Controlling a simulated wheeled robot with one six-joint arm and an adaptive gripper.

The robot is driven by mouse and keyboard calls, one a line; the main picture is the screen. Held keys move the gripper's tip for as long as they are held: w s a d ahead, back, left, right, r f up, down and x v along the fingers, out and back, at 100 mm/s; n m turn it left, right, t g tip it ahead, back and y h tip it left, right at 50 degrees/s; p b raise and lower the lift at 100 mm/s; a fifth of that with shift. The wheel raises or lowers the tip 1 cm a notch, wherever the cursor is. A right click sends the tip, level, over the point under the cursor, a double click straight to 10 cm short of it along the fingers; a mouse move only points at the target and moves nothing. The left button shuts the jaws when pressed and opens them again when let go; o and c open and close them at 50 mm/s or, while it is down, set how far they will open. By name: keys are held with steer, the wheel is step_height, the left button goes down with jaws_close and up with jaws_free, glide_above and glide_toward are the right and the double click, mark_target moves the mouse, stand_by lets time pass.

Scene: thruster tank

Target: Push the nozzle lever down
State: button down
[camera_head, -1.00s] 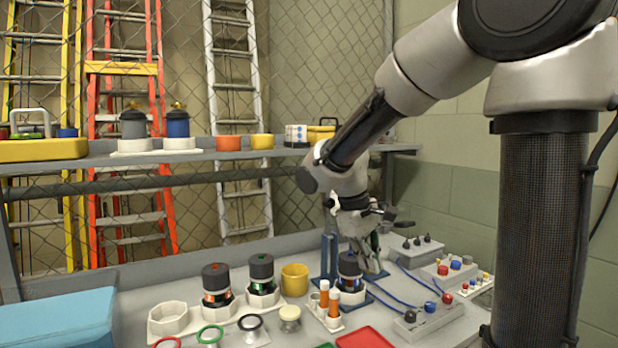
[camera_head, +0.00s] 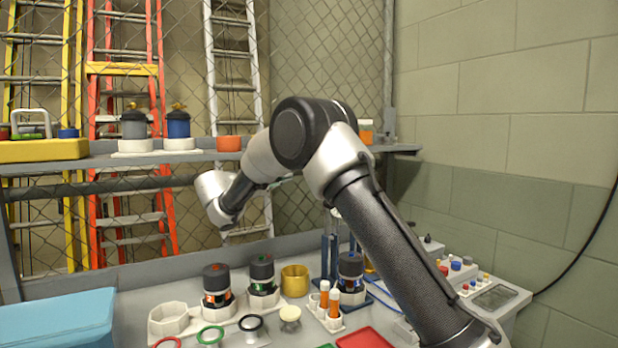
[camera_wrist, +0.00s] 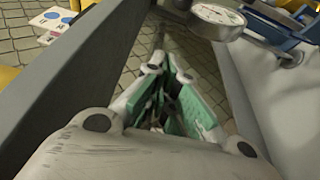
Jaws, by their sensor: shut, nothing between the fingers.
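I cannot make out the nozzle lever for certain in either view. A blue stand (camera_head: 328,258) with upright posts is at the right of the bench, partly behind my arm. A dark-topped canister with a blue band (camera_head: 350,268) is at it. In the wrist view, a round white-faced gauge (camera_wrist: 217,14) is at the top, with a blue fixture (camera_wrist: 285,25) to its right. My gripper (camera_wrist: 168,68) is shut and empty, its teal-padded fingers below the gauge in the picture, apart from it. In the head view my gripper is hidden behind my arm.
A grey beam (camera_wrist: 95,85) runs close along the left of my gripper. The shelf (camera_head: 75,163) behind the bench holds tanks and cups.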

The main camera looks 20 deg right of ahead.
steer(key=shift+d, duration=0.1)
steer(key=x, duration=1)
steer(key=shift+s+d, duration=0.15)
steer(key=shift+s, duration=0.8)
steer(key=shift+s+d, duration=0.15)
steer(key=shift+s, duration=0.85)
